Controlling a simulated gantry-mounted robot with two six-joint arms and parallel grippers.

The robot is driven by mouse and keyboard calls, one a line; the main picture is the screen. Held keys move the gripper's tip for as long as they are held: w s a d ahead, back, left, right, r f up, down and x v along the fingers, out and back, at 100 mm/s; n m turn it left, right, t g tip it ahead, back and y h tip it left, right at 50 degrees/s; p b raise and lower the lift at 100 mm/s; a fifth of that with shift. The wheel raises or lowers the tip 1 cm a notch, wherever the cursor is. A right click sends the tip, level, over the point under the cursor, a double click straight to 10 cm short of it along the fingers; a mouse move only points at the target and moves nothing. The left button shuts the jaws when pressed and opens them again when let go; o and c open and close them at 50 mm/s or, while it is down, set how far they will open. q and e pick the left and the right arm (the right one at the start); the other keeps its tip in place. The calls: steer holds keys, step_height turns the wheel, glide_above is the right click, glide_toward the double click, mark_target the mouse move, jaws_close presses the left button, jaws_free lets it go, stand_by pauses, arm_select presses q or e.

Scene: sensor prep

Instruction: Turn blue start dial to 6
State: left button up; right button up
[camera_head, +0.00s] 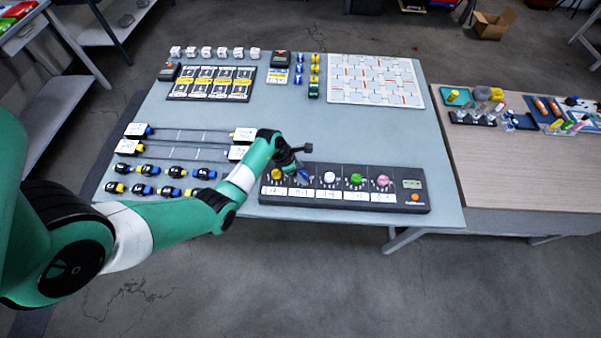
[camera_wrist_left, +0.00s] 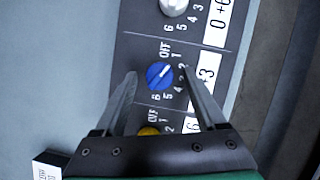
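The blue start dial (camera_wrist_left: 160,76) shows in the left wrist view between my fingers. It is a round knob with a white pointer line toward the upper right, roughly at 1 or 2 on its printed OFF-to-6 scale. In the head view the blue dial (camera_head: 302,179) is on the black panel (camera_head: 410,203), partly hidden by my gripper. My left gripper (camera_wrist_left: 159,73) is open, one finger on each side of the dial, with visible gaps; its height above the panel is unclear. The left gripper also shows in the head view (camera_head: 299,168). My right gripper is not in view.
The yellow dial (camera_wrist_left: 148,131) and white dial (camera_wrist_left: 173,6) flank the blue one. Green (camera_head: 356,179) and pink (camera_head: 383,181) dials sit farther right. Wired blocks and small sensors lie left on the table (camera_head: 285,115). A white grid board (camera_head: 375,80) lies behind.

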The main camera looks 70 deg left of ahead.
arm_select(q)
jaws_close()
